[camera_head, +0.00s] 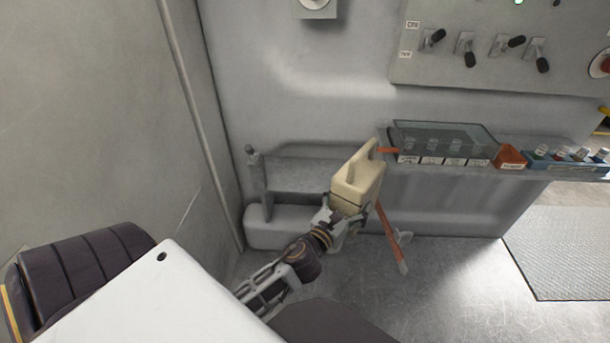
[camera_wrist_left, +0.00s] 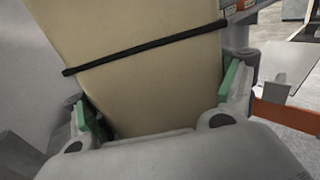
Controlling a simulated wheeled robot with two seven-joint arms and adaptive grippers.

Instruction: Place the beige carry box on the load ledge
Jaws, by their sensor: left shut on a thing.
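The beige carry box (camera_head: 358,185) is in the middle of the head view, tilted and held up off the floor, with its handle at the upper right. My left gripper (camera_head: 343,213) is shut on its lower end. In the left wrist view the box (camera_wrist_left: 150,85) fills the space between the green finger pads, with a dark strap across it. A grey ledge (camera_head: 440,172) runs along the wall to the right of the box and bears other things; I cannot tell whether the box touches it. My right gripper is not in view.
A glass-lidded case (camera_head: 445,138), an orange block (camera_head: 511,157) and a blue tray of small bottles (camera_head: 570,160) occupy the ledge. An orange bar (camera_head: 393,240) slants down beside the box. A grey trough with a post (camera_head: 275,228) stands left.

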